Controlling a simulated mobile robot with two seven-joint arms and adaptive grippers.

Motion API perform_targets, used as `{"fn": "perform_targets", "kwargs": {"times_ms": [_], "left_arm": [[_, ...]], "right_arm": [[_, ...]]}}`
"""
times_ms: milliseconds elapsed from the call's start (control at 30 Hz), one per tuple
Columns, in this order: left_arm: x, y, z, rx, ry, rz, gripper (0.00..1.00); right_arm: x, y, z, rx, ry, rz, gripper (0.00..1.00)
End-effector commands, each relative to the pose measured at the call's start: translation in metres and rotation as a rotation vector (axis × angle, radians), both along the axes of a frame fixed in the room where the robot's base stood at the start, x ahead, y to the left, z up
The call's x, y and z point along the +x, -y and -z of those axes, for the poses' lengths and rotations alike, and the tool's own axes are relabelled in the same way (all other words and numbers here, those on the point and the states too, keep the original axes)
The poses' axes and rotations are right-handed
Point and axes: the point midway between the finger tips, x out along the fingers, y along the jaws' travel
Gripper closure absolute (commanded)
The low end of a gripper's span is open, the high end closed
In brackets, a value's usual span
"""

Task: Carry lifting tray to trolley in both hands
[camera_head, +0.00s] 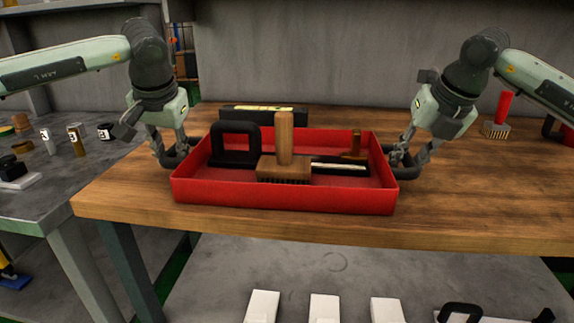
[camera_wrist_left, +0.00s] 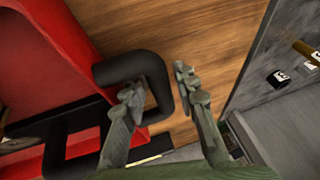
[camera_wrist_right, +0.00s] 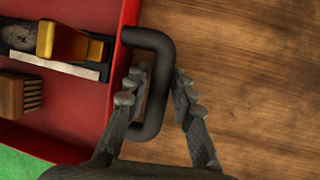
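The red lifting tray (camera_head: 285,203) rests on the wooden bench, with a black handle at each end. It holds a wooden-handled brush (camera_head: 284,140), a black U-shaped piece (camera_head: 235,130) and a small brown-handled tool (camera_head: 354,147). My left gripper (camera_head: 170,150) is at the left handle (camera_wrist_left: 130,66); in the left wrist view one finger is inside the loop, the other outside with a gap. My right gripper (camera_head: 412,156) is at the right handle (camera_wrist_right: 164,75), one finger inside the loop and one just outside. Both look open around the bars.
A grey table (camera_head: 60,185) with small parts is at left. A lower grey surface (camera_head: 340,270) holds white blocks.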

Motion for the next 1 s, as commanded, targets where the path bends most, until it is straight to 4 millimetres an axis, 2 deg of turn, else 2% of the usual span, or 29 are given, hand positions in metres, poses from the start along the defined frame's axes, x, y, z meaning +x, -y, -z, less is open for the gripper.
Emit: {"fn": "perform_targets", "kwargs": {"times_ms": [200, 400, 467, 1000], "left_arm": [[0.0002, -0.0002, 0.0001, 0.0, 0.0, 0.0, 0.71], [0.0001, -0.0001, -0.0001, 0.0, 0.001, 0.0, 0.95], [0.0001, -0.0001, -0.0001, 0.0, 0.001, 0.0, 1.0], [0.0011, 0.0001, -0.0043, -0.001, 0.007, 0.0, 1.0]], "right_arm": [[0.0001, 0.0, 0.0002, 0.0, 0.0, 0.0, 0.76], [0.0, 0.0, 0.0, 0.0, 0.0, 0.0, 1.0], [0.0, 0.0, -0.0001, 0.0, 0.0, 0.0, 1.0], [0.0007, 0.0001, -0.0044, 0.003, 0.006, 0.0, 1.0]]}}
